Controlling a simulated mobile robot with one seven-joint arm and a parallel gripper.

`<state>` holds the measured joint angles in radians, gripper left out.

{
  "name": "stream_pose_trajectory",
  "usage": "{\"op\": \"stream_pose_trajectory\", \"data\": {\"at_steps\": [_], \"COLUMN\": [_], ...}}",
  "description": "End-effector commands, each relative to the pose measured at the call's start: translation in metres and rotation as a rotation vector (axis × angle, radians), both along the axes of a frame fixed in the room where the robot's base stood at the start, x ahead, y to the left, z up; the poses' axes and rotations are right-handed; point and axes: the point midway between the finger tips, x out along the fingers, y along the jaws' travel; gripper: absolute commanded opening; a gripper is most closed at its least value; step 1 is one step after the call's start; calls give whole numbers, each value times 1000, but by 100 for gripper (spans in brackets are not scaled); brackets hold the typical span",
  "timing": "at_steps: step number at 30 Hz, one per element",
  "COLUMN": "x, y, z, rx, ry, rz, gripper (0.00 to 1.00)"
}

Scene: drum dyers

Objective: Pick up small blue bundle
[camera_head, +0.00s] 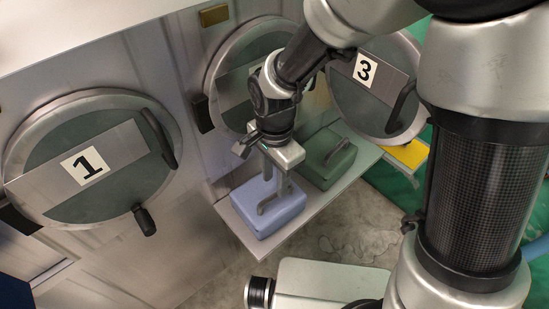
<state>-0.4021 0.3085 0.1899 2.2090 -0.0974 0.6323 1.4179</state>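The small blue bundle (257,214) is a light blue-violet block with rounded edges and a grey handle on top. It rests at the left end of a metal shelf. My gripper (276,182) points down right over it, with its two fingers apart and their tips close to the handle. I cannot tell whether a finger touches the handle. The fingers and handle hide part of the bundle's top.
A green bundle (325,163) with a dark handle sits just right on the same shelf (313,206). Round drum doors, marked 1 (88,166) and 3 (365,70), and an unmarked-looking middle one (231,97), line the wall behind. Concrete floor lies in front.

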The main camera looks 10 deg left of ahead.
Motion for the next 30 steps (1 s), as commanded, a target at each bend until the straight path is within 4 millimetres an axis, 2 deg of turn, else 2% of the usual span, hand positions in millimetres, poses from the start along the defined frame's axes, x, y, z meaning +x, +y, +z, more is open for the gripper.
{"op": "stream_pose_trajectory", "data": {"at_steps": [1,8,16,19,26,30], "x": [-1,-1,-3,-3,-3,-3], "y": [0,-1,-3,-2,-2,-2], "z": [-7,-22,-60,-67,-67,-67], "rx": [-1,-1,-1,1,1,1], "ry": [3,3,2,1,-1,-1], "rz": [0,1,1,1,0,0], "gripper": [34,34,34,34,34,11]}}
